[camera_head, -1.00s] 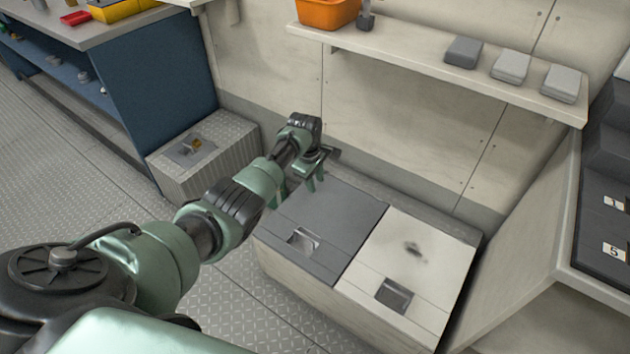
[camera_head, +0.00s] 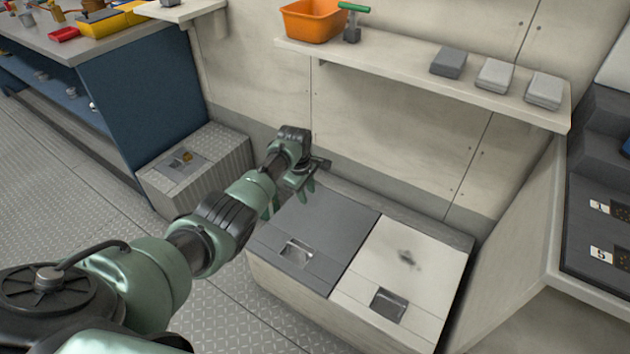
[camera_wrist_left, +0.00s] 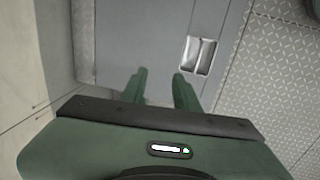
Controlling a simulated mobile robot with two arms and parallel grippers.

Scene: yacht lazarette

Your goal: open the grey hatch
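The grey hatch (camera_head: 322,228) is a flat panel on the left half of a low locker top, lying shut. Its recessed metal handle (camera_head: 297,251) sits near its front edge. In the left wrist view the grey hatch (camera_wrist_left: 150,40) lies beyond the fingers, with the handle (camera_wrist_left: 199,56) right of the fingertips. My left gripper (camera_head: 305,190) is above the hatch's back left part, and its fingers (camera_wrist_left: 160,75) are apart and empty in the wrist view. My right gripper is not in view.
A white hatch (camera_head: 405,262) with a dark smudge and its own handle lies right of the grey one. A shelf (camera_head: 420,80) above holds an orange bin (camera_head: 314,20), a green-handled tool and grey blocks. A metal box (camera_head: 195,165) stands left. Tread-plate floor lies in front.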

